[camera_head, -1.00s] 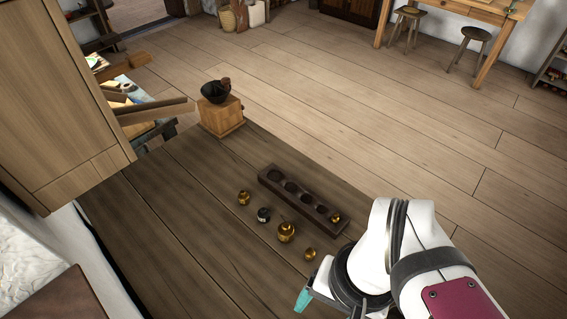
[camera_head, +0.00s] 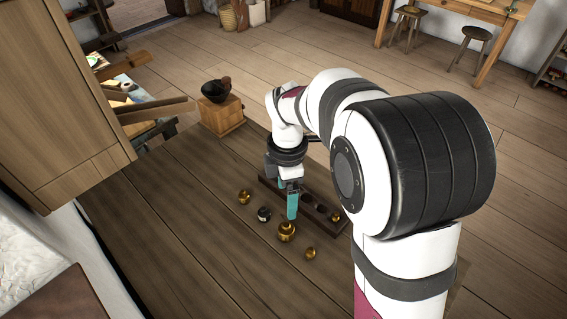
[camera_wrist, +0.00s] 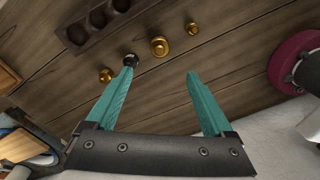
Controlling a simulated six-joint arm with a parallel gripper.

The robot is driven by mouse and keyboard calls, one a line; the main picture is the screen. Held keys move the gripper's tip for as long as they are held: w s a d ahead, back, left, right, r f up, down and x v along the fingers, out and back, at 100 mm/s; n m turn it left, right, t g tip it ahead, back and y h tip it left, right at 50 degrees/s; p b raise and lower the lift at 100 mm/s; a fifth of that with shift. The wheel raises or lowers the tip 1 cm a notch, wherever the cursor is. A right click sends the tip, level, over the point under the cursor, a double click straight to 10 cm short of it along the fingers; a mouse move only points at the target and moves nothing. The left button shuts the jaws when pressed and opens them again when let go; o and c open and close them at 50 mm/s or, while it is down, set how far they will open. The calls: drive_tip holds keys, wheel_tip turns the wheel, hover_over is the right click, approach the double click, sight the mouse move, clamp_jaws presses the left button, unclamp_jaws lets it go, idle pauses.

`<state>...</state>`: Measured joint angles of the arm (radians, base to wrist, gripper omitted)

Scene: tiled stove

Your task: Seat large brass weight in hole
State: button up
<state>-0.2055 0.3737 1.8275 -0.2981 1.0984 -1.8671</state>
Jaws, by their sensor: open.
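The large brass weight (camera_head: 286,231) stands on the wooden table, the biggest of the loose weights. It also shows in the wrist view (camera_wrist: 159,46), beyond and between my fingertips, not held. The dark wooden block with a row of holes (camera_head: 318,213) lies behind the weights; part of it is hidden by my gripper. Its holes show in the wrist view (camera_wrist: 98,19). One small brass weight (camera_head: 336,217) sits in its right end hole. My gripper (camera_head: 292,212) is open and empty, pointing down above the table, left of the block's middle; its fingers (camera_wrist: 158,72) are spread.
Loose on the table are a brass weight (camera_head: 244,196) on the left, a dark weight (camera_head: 264,214) and a small brass weight (camera_head: 310,253) on the right. A wooden grinder (camera_head: 221,112) stands at the far corner. A wooden cabinet (camera_head: 60,95) rises at left. The near-left tabletop is clear.

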sight(286, 225)
wheel_tip(286, 225, down, 16)
drive_tip(key=shift+r, duration=0.15)
clamp_jaws()
idle(0.4)
